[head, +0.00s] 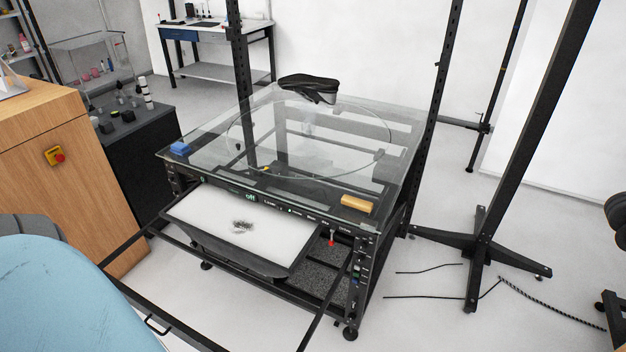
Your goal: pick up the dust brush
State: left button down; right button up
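A tan, block-shaped thing (357,203), possibly the dust brush, lies on the front right corner of the glass-topped turntable table (215,165). Its bristles cannot be made out at this size. A small blue block (180,148) lies at the glass top's left front corner. A black, shoe-like object (308,88) rests toward the back of the round glass plate (245,135). Neither of my grippers shows in the head view.
A white panel (195,210) with a dark smudge sits below the table's front edge. Black posts (428,120) rise around the table. A wooden cabinet (40,130) stands at left and a light blue surface (60,300) at lower left. Cables (430,297) lie on the right floor.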

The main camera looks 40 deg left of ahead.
aim_at(357, 205)
jog(key=i+l+u, duration=0.1)
jog(key=u, duration=0.4)
jog(key=i+l+u, duration=0.2)
jog(key=u, duration=0.3)
jog(key=i+l+u, duration=0.15)
jog(key=u, duration=0.3)
jog(key=i+l+u, duration=0.15)
jog(key=u, duration=0.2)
jog(key=i+l+u, duration=0.1)
jog(key=l+u, duration=0.55)
jog(key=i+l, duration=0.05)
jog(key=l, duration=0.05)
